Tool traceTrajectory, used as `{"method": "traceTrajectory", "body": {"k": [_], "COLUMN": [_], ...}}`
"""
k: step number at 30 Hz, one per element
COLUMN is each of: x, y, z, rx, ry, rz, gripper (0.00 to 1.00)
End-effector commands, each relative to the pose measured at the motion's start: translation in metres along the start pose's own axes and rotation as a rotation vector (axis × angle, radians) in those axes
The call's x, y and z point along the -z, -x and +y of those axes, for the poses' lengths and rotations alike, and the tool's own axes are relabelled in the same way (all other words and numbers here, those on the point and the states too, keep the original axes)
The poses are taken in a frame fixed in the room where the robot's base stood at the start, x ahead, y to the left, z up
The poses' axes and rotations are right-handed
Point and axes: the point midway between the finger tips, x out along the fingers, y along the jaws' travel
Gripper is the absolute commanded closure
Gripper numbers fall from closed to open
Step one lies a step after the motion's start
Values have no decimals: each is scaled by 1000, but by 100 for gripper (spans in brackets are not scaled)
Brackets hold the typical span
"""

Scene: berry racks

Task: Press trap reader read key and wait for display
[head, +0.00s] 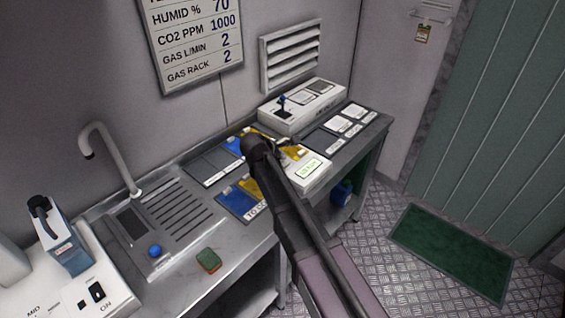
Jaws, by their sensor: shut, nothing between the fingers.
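The trap reader appears to be the white device (313,181) on the bench. Its small green display (310,168) is lit, with text too small to read. My dark arm crosses in front of the reader's left side and hides part of it. My gripper (291,143) shows only as a small dark shape beyond the arm, close to the reader's far side. It looks shut and empty. I cannot make out the read key or tell whether the fingertips touch it.
Blue and yellow cards (238,199) lie left of the reader. A white device with a blue-topped lever (300,107) stands behind. A green mat (450,252) lies on the floor.

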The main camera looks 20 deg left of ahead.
Motion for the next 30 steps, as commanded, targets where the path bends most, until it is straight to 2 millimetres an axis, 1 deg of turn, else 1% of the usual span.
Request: {"method": "traceTrajectory", "body": {"k": [10, 30], "x": [4, 5], "y": [-6, -7], "z": [-4, -5], "rx": [0, 0], "ry": [0, 0], "rz": [0, 0], "gripper": [100, 100]}}
